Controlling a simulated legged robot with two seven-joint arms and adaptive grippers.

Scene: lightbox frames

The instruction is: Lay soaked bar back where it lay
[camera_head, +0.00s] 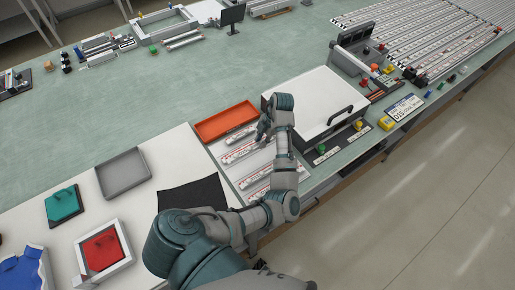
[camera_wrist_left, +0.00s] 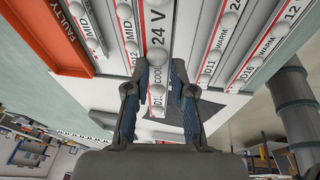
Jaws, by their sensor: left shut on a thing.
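My left gripper (camera_head: 265,129) is over the white board (camera_head: 226,163) that carries several bars, just right of the orange tray. In the left wrist view the gripper (camera_wrist_left: 157,75) is shut on a white light bar (camera_wrist_left: 157,28) printed "24 V", which lies between its two fingers. The held bar looks larger than its neighbours; whether it touches the board I cannot tell. Other bars (camera_head: 240,152) lie slanted on the board; in the wrist view they carry "MID" (camera_wrist_left: 130,35) and "WARM" (camera_wrist_left: 212,45) labels. My forearm hides part of the board. My right gripper is not in view.
An orange tray (camera_head: 226,121) marked "FAULTY" in the wrist view borders the board. A white lidded box (camera_head: 318,95) with a black handle stands close to the right of the gripper.

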